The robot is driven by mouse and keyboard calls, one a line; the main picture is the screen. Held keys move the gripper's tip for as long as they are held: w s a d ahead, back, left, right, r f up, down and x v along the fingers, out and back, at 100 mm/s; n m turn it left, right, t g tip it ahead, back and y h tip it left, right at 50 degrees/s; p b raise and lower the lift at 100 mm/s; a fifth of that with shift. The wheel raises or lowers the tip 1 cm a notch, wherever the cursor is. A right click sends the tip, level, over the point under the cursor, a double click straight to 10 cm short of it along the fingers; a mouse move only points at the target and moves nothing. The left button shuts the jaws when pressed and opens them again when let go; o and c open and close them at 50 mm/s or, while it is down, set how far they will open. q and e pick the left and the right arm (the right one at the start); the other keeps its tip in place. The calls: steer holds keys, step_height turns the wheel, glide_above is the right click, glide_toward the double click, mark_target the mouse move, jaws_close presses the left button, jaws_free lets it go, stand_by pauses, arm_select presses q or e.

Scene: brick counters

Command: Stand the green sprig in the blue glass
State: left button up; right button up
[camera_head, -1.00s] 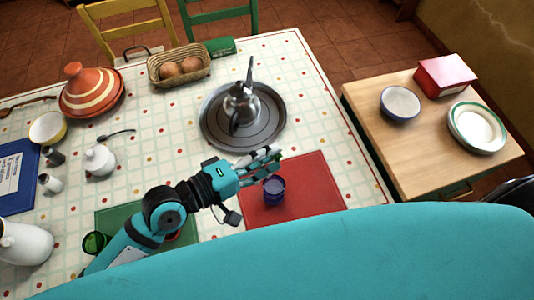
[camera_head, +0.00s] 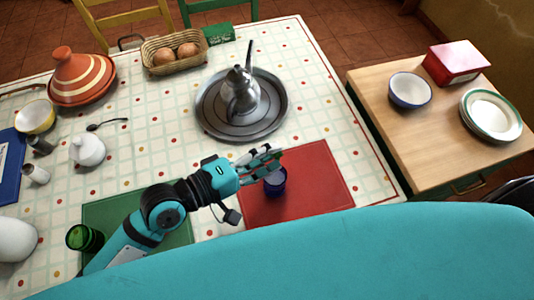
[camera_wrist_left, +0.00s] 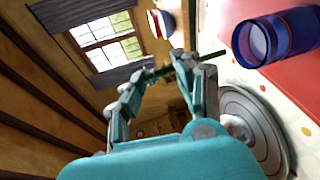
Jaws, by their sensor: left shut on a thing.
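The blue glass (camera_head: 275,184) stands on the red mat (camera_head: 325,185). My left gripper (camera_head: 266,163) is just above the glass in the head view and covers part of its rim. The left wrist view shows the glass (camera_wrist_left: 282,38) lying sideways in the picture, its mouth facing the fingers. The left gripper (camera_wrist_left: 176,72) is shut on the green sprig (camera_wrist_left: 208,56), a thin dark green stem crossing between the fingertips. The sprig's end points toward the glass and is apart from it in the wrist view. The sprig is hard to make out in the head view. My right gripper is not in view.
A metal tray (camera_head: 210,122) with a kettle (camera_head: 240,95) stands behind the red mat. A green glass (camera_head: 84,238) stands on the green mat (camera_head: 110,210) at the left. A side table (camera_head: 435,145) with a bowl and plates is at the right.

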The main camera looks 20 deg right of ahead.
arm_select(q)
steer(key=shift+f+b, duration=1.65)
steer(key=shift+f, duration=0.9)
steer(key=o, duration=0.8)
steer(key=shift+o, duration=0.7)
steer(key=o, duration=0.4)
